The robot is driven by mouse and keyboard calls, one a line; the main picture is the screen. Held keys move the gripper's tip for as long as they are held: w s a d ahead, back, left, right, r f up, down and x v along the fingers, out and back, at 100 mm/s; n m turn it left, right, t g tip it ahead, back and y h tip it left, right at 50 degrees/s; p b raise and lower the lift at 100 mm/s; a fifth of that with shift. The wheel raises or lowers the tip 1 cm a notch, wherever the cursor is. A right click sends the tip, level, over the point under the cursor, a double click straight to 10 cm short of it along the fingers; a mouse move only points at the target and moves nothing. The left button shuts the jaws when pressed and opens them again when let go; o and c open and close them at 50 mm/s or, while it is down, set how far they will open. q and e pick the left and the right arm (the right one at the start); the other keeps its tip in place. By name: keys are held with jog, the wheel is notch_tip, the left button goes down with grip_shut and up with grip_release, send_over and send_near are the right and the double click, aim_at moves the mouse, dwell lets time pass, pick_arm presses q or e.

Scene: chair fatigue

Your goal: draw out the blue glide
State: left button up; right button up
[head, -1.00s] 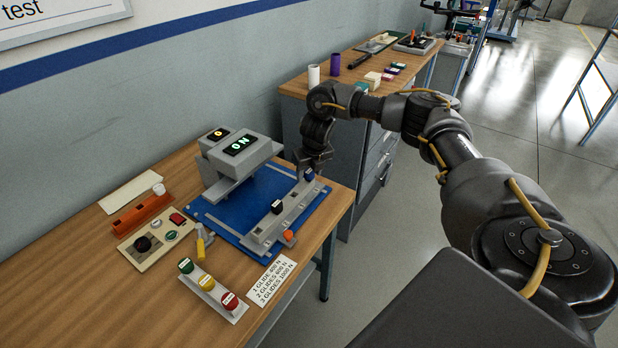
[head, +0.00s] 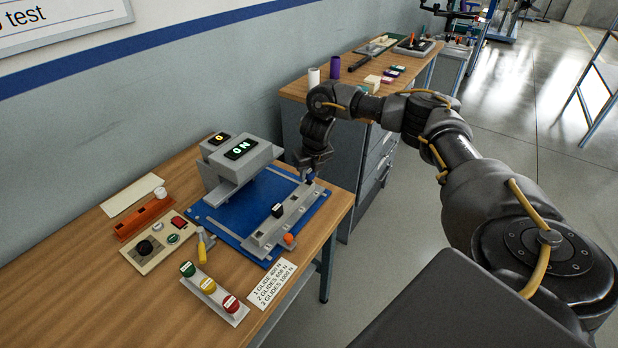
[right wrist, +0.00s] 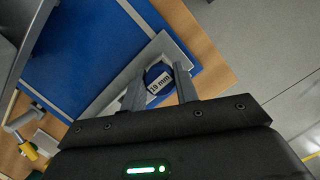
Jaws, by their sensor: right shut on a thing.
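In the head view my right gripper (head: 309,177) is at the far end of the grey rail (head: 268,229) and hides most of the glide. My left gripper is not in view.
A black block with a white label (head: 277,210) sits midway on the rail, and an orange piece (head: 289,239) is at its near end. A grey machine (head: 240,160) reading "ON" stands left of the rail on a blue plate (head: 232,221). A hammer-like yellow tool (head: 203,243) lies nearby.

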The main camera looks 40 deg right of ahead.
jog(key=shift+r+p, duration=1.1)
jog(key=shift+r, duration=0.3)
jog(key=shift+r+p, duration=1.75)
jog(key=shift+r, duration=0.25)
